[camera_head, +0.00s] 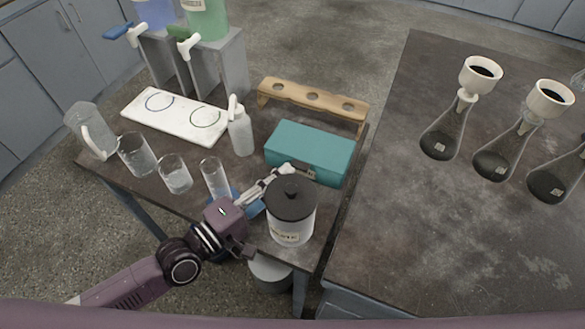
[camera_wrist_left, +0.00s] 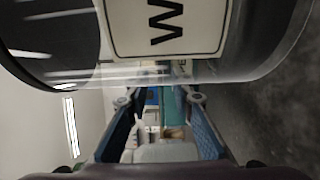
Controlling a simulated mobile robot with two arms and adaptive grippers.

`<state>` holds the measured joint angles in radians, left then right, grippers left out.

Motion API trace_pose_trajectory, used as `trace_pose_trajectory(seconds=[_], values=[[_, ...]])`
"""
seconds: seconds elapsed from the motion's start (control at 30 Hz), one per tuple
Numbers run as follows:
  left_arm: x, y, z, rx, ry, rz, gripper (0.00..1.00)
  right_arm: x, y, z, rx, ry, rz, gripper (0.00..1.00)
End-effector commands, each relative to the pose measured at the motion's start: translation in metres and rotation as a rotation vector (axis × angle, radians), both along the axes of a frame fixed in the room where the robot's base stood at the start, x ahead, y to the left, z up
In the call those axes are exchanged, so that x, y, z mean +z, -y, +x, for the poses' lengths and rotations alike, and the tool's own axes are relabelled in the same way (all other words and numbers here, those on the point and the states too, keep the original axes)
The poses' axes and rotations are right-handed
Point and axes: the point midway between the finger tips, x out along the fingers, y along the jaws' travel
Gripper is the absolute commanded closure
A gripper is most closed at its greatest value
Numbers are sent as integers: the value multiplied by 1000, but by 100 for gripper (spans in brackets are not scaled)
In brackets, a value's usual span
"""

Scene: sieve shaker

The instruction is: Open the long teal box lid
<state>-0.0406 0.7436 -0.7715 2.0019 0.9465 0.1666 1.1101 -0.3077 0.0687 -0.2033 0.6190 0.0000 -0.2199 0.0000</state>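The long teal box (camera_head: 310,150) stands on the left table, its lid down, with a latch on its front face. Part of a teal surface, probably this box, shows between the fingers in the left wrist view (camera_wrist_left: 171,108). My left gripper (camera_head: 283,172) is at the box's front side, close to the latch, partly hidden behind the black-lidded jar. In the left wrist view its two blue-padded fingers (camera_wrist_left: 159,103) stand apart with nothing held between them. I cannot tell whether a fingertip touches the box. My right gripper is not in view.
The jar (camera_head: 291,224) stands right beside my left gripper and fills the top of the wrist view. A glass cylinder (camera_head: 215,178) and a white bottle (camera_head: 241,134) are left of the box. A wooden rack (camera_head: 300,94) is behind it. Flasks with funnels (camera_head: 445,132) stand on the right counter.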

Motion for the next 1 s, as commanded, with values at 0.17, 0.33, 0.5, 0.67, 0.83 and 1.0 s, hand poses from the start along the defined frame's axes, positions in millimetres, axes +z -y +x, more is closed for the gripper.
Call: trace_pose_trajectory(seconds=[0.17,0.33,0.5,0.67,0.83,1.0], values=[[1,15,15,0,1,-1,78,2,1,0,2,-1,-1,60],[0,21,21,-1,1,1,78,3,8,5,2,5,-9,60],[0,21,21,-1,1,1,78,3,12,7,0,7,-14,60],[0,21,21,-1,0,1,88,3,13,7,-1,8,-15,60],[0,21,21,-1,0,1,100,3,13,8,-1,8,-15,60],[0,21,21,-1,0,1,100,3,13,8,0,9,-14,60]])
